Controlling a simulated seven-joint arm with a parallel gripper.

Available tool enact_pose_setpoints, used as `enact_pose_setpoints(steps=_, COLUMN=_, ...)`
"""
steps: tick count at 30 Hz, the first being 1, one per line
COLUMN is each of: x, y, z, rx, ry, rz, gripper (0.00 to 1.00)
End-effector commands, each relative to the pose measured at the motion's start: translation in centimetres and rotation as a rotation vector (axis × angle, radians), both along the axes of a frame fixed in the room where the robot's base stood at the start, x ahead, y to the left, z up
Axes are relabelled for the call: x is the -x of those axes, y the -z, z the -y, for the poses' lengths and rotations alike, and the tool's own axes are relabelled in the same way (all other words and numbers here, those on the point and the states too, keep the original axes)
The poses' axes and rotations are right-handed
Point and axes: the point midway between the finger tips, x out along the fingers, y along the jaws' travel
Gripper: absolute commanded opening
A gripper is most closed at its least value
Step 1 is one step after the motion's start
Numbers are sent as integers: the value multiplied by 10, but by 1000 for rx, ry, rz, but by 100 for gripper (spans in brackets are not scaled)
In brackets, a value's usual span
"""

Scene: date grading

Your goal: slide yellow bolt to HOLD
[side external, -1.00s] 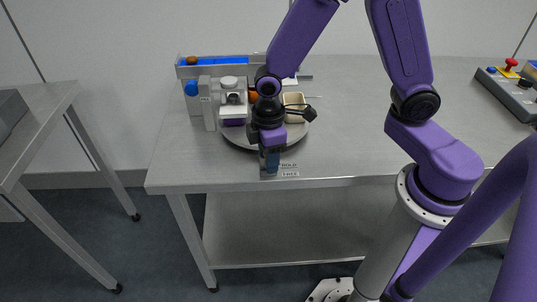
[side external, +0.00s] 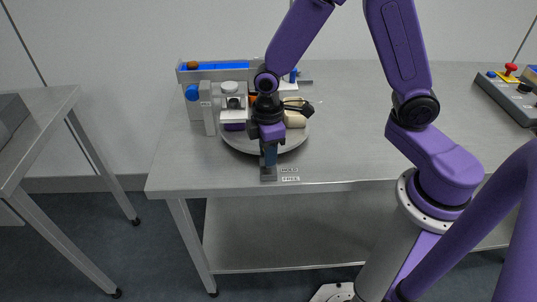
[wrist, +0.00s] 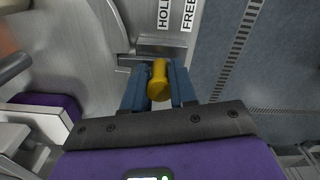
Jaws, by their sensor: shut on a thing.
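My gripper (wrist: 159,88) has its two blue fingers closed around the yellow bolt (wrist: 159,78) in the wrist view. The bolt's knob stands up between the fingers from a grey metal guide (wrist: 172,46). It lines up roughly with the HOLD label (wrist: 165,14), on the side away from the FREE label (wrist: 189,14). In the side view my gripper (side external: 269,163) is low at the table's front edge, left of the HOLD label (side external: 289,169) and FREE label (side external: 290,179). There the bolt is hidden by the fingers, and the guide (side external: 268,176) shows just in front of them.
A round grey plate (side external: 243,145) stands behind my gripper, carrying a cream block (side external: 295,117) and other parts. A grey trough with a blue inside (side external: 222,67) stands at the back. A control box (side external: 508,91) is far right. The table's middle right is clear.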

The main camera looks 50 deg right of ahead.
Motion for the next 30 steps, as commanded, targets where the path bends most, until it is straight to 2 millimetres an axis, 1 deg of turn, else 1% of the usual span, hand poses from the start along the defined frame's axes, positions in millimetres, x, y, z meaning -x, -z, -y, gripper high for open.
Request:
enact_pose_setpoints(steps=1, x=-3, y=-1, z=3, rx=0, ry=3, rz=7, gripper=0)
enact_pose_setpoints(steps=5, x=-4, y=-1, z=3, rx=-1, ry=4, rz=9, gripper=0)
enact_pose_setpoints(steps=6, x=-4, y=-1, z=4, rx=-1, ry=5, rz=9, gripper=33)
enact_pose_setpoints(steps=7, x=-4, y=-1, z=4, rx=-1, ry=5, rz=9, gripper=42)
enact_pose_setpoints(steps=8, x=-4, y=-1, z=4, rx=0, ry=5, rz=8, gripper=45)
enact_pose_setpoints(steps=16, x=-3, y=-1, z=2, rx=0, ry=3, rz=6, gripper=45)
enact_pose_setpoints(steps=20, x=-3, y=-7, z=2, rx=-1, ry=3, rz=8, gripper=45)
enact_pose_setpoints(steps=23, x=-3, y=-18, z=1, rx=-3, ry=3, rz=10, gripper=45)
enact_pose_setpoints(steps=26, x=-3, y=-34, z=2, rx=-4, ry=4, rz=11, gripper=45)
enact_pose_setpoints(steps=30, x=-4, y=-60, z=1, rx=-5, ry=4, rz=12, gripper=45)
